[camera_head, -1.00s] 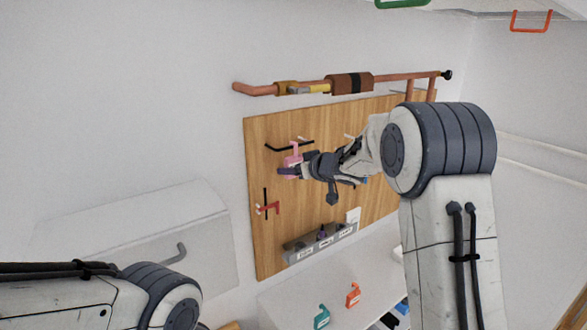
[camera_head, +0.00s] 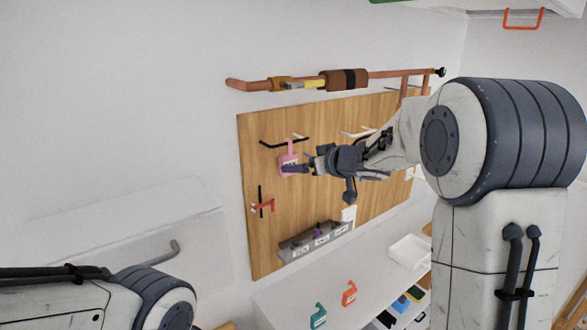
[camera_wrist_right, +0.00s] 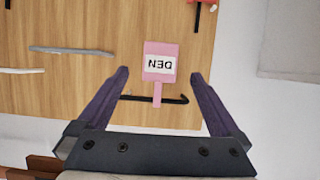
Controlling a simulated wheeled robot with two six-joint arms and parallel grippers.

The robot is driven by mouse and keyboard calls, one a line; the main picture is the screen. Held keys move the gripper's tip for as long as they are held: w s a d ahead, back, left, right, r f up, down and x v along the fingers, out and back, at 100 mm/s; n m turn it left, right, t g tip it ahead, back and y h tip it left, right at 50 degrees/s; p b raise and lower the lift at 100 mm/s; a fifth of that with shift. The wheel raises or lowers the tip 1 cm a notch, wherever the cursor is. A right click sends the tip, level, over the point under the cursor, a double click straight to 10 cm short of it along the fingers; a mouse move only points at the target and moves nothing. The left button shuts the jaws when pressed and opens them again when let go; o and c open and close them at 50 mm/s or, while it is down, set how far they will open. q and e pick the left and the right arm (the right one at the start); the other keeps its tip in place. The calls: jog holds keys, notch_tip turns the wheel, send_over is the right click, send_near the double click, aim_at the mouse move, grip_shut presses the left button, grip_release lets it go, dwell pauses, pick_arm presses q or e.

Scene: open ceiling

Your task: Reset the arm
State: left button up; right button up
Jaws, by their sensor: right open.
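My right gripper (camera_head: 304,167) is in front of the wooden pegboard in the head view. In the right wrist view its two purple-grey fingers (camera_wrist_right: 153,85) are spread wide and empty. A pink padlock-shaped tag (camera_head: 288,160) hangs on a black hook (camera_head: 268,144) on the board. In the wrist view the pink tag (camera_wrist_right: 159,62) carries a white label reading "DEN", upside down, and lies between the finger directions without touching either one. My left arm shows at the lower left of the head view, but its gripper is out of frame.
The wooden board (camera_head: 256,240) also bears a red tag (camera_head: 264,207) on a hook and a grey labelled rack (camera_head: 318,240). Below, a white counter (camera_head: 275,300) holds an orange tag (camera_head: 349,293), a teal tag (camera_head: 318,315) and a white tray (camera_head: 410,252). A copper pipe (camera_head: 390,76) runs above.

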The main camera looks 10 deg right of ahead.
jog(key=s+a+f+m+g+h+b, duration=0.1)
jog(key=s+a+f+h+b, duration=0.1)
jog(key=s+a+f+b, duration=0.45)
jog(key=s+a+f+g+h+b, duration=0.2)
jog(key=s+a+f+b, duration=0.15)
jog(key=s+f, duration=0.45)
jog(key=s+a+f+n+g+b, duration=0.1)
jog(key=s+f+g+b, duration=0.1)
jog(key=s+f, duration=0.4)
jog(key=s+a+f+n+g+b, duration=0.1)
jog(key=s+f+g, duration=0.3)
jog(key=s, duration=0.8)
jog(key=s+a+f+n+g+b, duration=0.2)
jog(key=s+f+g+b, duration=0.1)
jog(key=s+f, duration=0.4)
jog(key=s+b, duration=0.1)
jog(key=s, duration=0.1)
jog(key=shift+s+f, duration=0.3)
jog(key=shift+s, duration=0.1)
